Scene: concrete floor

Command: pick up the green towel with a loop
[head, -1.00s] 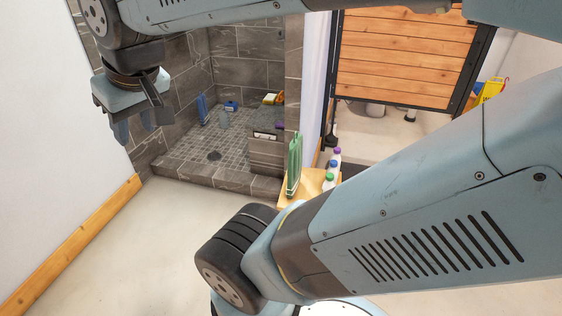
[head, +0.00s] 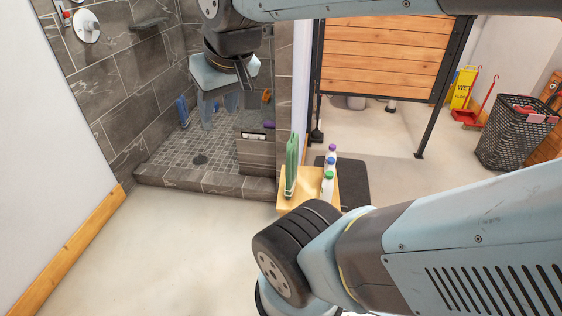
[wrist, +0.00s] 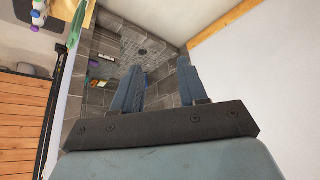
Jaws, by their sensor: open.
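The green towel (head: 291,166) stands upright, folded, at the left end of a small wooden stand in the middle of the head view. Its loop cannot be made out. In the wrist view the towel (wrist: 79,24) shows at the upper left edge. My gripper (head: 219,118) hangs in the air in the head view, above and left of the towel and in front of the shower. In the wrist view its two fingers (wrist: 156,82) are spread with nothing between them. The gripper is well apart from the towel.
Several bottles (head: 329,176) with coloured caps stand on the wooden stand (head: 297,202), right of the towel. A tiled shower curb (head: 205,182) lies behind. A wooden partition (head: 385,55) and a black basket (head: 512,135) are farther right. Floor at left is clear.

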